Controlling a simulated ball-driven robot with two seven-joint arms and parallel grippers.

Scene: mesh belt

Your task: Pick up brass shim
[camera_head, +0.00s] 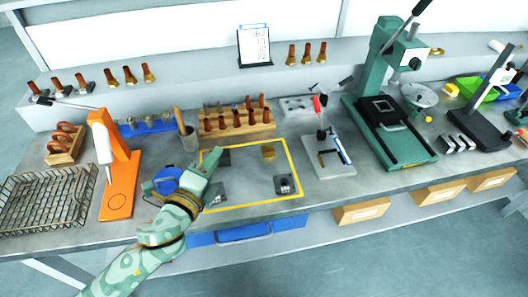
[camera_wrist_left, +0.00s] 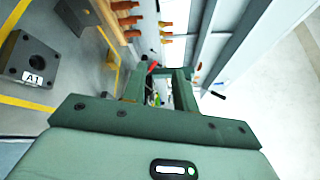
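A small brass-coloured piece (camera_head: 268,152), which looks like the brass shim, lies near the back right of the yellow-outlined area on the bench. My left gripper (camera_head: 209,163) is above the left part of that area, to the left of the brass piece and apart from it. In the left wrist view its two fingers (camera_wrist_left: 158,88) stand apart, with only distant background between them. My right gripper is in neither view.
Dark blocks stand inside the yellow outline (camera_head: 250,205), one at front right (camera_head: 284,184); the left wrist view shows one labelled A1 (camera_wrist_left: 33,72). A wooden rack of handled tools (camera_head: 236,122) is behind. A small stand (camera_head: 328,160) and a green press (camera_head: 395,125) are right.

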